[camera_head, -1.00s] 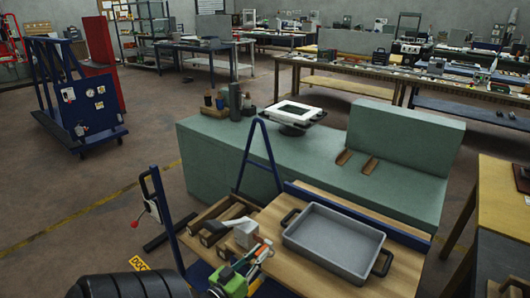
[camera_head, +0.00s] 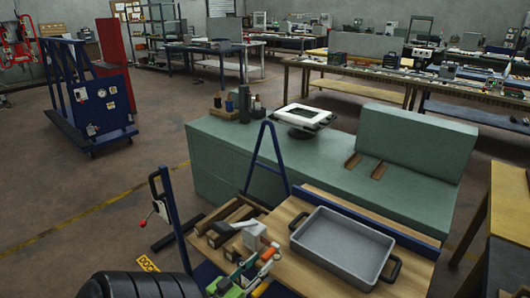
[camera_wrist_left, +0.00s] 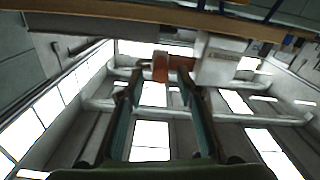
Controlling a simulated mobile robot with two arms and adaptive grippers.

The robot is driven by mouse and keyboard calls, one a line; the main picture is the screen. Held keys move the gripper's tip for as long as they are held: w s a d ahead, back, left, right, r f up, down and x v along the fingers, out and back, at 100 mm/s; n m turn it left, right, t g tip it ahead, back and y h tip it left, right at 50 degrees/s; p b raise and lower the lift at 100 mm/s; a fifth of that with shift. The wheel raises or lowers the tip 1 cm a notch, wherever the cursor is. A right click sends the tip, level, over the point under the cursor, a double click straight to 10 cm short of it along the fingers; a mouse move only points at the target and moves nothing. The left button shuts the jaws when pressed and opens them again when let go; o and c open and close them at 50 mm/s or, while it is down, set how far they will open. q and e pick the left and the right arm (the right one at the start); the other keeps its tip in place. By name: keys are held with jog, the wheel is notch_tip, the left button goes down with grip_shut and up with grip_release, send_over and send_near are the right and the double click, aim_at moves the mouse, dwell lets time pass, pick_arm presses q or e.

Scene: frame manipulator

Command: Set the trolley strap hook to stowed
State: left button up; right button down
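A blue trolley (camera_head: 98,100) with a tall frame, gauges and small fittings on its panel stands at the back left. Its strap hook is too small to make out. A blue post (camera_head: 172,215) at the front left carries a small lever with a red knob (camera_head: 143,223). My left gripper (camera_wrist_left: 159,76) shows in the left wrist view with its two fingers apart. A reddish-orange piece (camera_wrist_left: 160,67) and a pale box (camera_wrist_left: 221,60) appear beyond its tips. I cannot tell whether the fingers touch either. My right gripper is in no view.
A grey tray (camera_head: 342,245) lies on the wooden bench (camera_head: 300,277) in front, beside several tools. A long green counter (camera_head: 225,150) stands behind it, bearing a white-framed device (camera_head: 307,115). Workbenches line the back. The floor between the blue trolley and the counter is clear.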

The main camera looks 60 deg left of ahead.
pick_arm(q)
jog(key=v, duration=0.8)
jog(key=shift+s, duration=0.25)
jog(key=shift+r, duration=0.1)
